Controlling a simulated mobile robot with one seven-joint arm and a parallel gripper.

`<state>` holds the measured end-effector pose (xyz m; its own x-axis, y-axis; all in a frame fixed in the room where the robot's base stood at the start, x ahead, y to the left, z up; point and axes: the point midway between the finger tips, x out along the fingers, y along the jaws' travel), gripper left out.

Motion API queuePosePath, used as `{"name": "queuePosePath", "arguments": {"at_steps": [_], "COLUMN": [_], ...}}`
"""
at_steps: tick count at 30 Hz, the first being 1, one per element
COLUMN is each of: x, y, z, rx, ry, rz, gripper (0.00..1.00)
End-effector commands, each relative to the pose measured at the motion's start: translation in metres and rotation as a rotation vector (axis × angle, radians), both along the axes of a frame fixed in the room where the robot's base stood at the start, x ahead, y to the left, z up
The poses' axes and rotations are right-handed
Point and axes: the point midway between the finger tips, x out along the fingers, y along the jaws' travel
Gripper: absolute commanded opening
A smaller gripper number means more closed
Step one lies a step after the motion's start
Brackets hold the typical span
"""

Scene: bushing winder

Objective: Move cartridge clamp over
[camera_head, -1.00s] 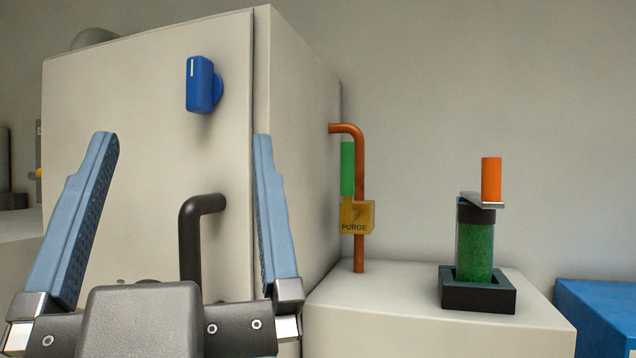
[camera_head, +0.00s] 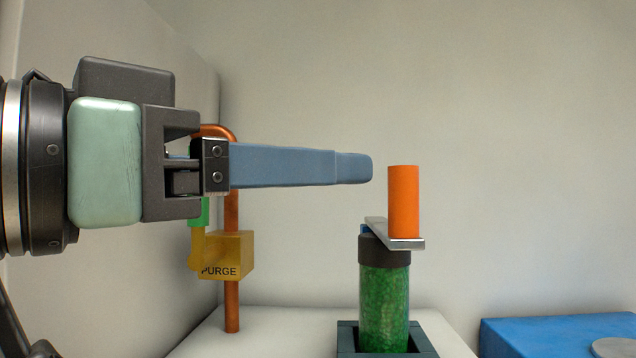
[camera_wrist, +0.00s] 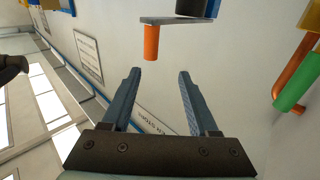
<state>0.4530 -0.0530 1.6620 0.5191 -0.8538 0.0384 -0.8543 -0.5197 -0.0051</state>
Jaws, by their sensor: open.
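The cartridge clamp is a flat metal bar (camera_head: 403,243) with an upright orange handle (camera_head: 403,202) at its end. The bar lies across the dark cap (camera_head: 383,250) of a green cartridge (camera_head: 384,308) standing in a dark square holder (camera_head: 347,340). My gripper (camera_head: 368,168) is level, pointing right, its tips just left of the handle's upper part in the head view; one finger hides the other there. In the wrist view my gripper (camera_wrist: 160,72) is open and empty, with the orange handle (camera_wrist: 151,42) beyond the tips, nearer the left finger. They appear apart.
A copper pipe (camera_head: 232,305) with a yellow PURGE tag (camera_head: 226,255) and a green part (camera_head: 200,211) stands behind my gripper. A large pale cabinet (camera_head: 120,30) rises at left. A blue box (camera_head: 520,335) is at lower right. Space right of the handle is clear.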

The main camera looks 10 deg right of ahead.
Motion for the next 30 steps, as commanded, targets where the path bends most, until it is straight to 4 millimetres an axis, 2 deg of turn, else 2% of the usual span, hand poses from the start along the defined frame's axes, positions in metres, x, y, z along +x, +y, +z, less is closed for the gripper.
{"name": "queuePosePath", "arguments": {"at_steps": [4,8,21,30], "x": [-0.009,-0.004,0.038,0.052], "y": [-0.001,-0.011,-0.087,-0.112], "z": [-0.001,0.000,0.002,-0.001], "rx": [0.033,0.034,0.032,0.031], "ry": [0.028,0.031,0.030,0.029], "rz": [-0.038,-0.044,-0.044,-0.041], "gripper": [0.60,0.60,0.60,0.60]}}
